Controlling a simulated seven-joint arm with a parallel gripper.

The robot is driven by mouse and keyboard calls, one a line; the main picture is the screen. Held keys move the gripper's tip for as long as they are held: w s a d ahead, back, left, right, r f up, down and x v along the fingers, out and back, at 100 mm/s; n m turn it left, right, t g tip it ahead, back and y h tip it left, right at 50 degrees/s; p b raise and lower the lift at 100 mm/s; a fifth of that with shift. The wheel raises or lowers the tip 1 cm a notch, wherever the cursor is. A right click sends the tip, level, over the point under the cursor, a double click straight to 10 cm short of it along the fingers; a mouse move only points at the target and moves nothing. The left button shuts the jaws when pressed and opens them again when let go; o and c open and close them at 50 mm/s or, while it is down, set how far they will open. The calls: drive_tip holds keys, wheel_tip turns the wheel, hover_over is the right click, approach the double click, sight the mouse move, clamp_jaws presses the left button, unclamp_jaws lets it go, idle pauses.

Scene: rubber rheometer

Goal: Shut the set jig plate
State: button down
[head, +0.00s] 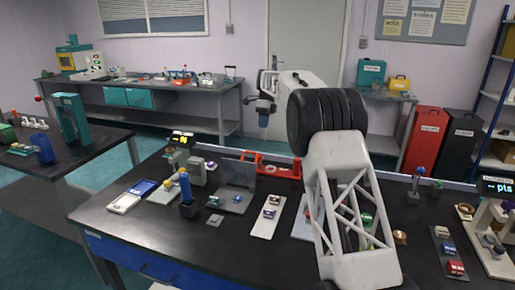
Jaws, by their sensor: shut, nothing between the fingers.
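What looks like the set jig is a grey flat base (226,207) on the black bench, with small blue-green pieces on it. A grey plate (238,172) stands raised at its back edge, tilted up and apart from the base. My gripper (263,136) hangs above and behind the raised plate, pointing down. It is shut with nothing in it and appears clear of the plate. Its fingertips are small in this view.
My arm covers part of the bench at right.

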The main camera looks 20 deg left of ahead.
drive_tip(key=s+f, duration=0.7)
drive_tip(key=f, duration=0.1)
drive_tip(key=shift+s, duration=0.2)
drive_tip(key=shift+s+r, duration=0.15)
drive_tip(key=shift+s, duration=0.05)
idle(0.6)
